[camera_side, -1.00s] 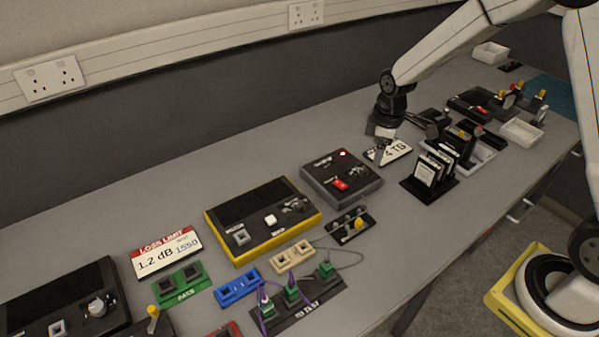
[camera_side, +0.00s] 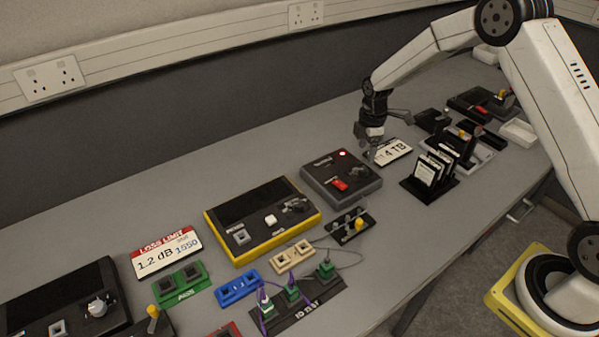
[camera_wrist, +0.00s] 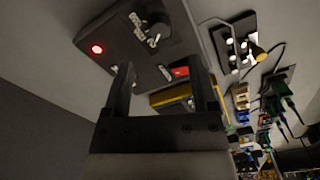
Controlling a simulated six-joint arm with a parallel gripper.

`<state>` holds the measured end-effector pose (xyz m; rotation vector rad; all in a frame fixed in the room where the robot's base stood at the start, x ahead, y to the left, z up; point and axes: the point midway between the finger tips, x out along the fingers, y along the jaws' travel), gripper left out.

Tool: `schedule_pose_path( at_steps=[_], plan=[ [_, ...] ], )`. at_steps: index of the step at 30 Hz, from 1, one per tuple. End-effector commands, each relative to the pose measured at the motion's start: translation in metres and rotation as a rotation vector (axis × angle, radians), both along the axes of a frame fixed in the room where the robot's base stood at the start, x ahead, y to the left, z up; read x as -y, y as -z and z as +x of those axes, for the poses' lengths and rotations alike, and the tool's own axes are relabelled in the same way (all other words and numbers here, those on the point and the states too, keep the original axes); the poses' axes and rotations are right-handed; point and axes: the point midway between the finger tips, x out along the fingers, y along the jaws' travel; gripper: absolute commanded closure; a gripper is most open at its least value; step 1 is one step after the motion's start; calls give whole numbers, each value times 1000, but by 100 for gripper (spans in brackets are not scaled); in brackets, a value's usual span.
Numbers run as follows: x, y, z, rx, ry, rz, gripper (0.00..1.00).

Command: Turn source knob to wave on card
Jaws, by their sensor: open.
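The source is a dark grey box (camera_side: 326,168) with a lit red lamp, a red switch and a black knob (camera_side: 358,171) on its top right. In the wrist view the knob (camera_wrist: 152,33) shows near the top with pale marks around it; I cannot read its setting. The card (camera_side: 167,250) at the left reads LOSS LIMIT, 1.2 dB, 1550. My gripper (camera_side: 371,154) is open and empty, above and behind the source's right rear corner. In the wrist view its fingers (camera_wrist: 164,82) are apart, with the red switch seen between and beyond them, clear of the knob.
A yellow-edged meter (camera_side: 263,220) stands left of the source. A label plate (camera_side: 388,152) and a black card rack (camera_side: 430,178) are to the right. Green-plugged cables (camera_side: 293,292) lie in front.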

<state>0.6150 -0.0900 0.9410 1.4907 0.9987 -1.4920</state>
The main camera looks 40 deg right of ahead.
Motion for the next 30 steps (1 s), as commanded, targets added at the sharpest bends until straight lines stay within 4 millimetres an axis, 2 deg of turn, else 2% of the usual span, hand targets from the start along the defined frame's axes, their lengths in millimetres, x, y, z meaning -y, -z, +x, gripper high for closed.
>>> schedule_pose_path(
  at_steps=[16,21,30],
  plan=[
    [0,59,0,-1,1,-1,25],
    [0,68,0,1,1,0,25],
    [0,69,0,1,1,0,25]
  ],
)
